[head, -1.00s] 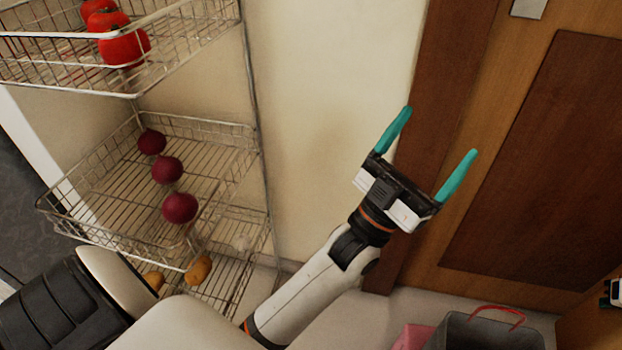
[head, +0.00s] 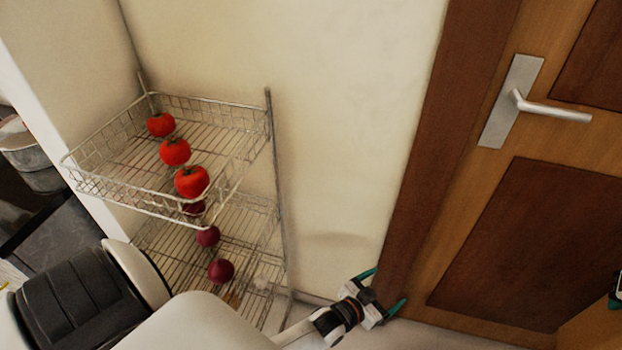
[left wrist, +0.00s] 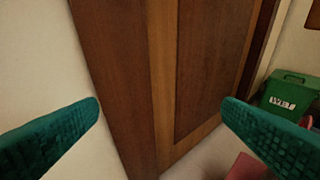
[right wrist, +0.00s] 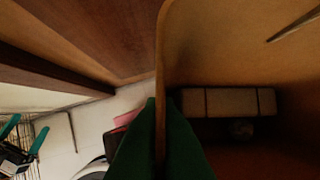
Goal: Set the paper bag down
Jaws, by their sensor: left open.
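My left gripper (head: 385,290) is open and empty at the bottom of the head view, in front of the base of the door frame. Its two teal fingers stand wide apart in the left wrist view (left wrist: 160,115), with nothing between them. My right gripper (right wrist: 160,130) has its green fingers close together on both sides of the edge of a wooden panel (right wrist: 200,50). No clear paper bag shows in the head view. A pink-red object (left wrist: 248,168) lies low in the left wrist view; whether it is the paper bag I cannot tell.
A wire rack (head: 125,205) with tomatoes (head: 175,151) and dark red round vegetables (head: 221,271) stands left. A wooden door (head: 500,240) with a metal handle (head: 550,108) is at right. A green bin (left wrist: 285,97) stands at right in the left wrist view.

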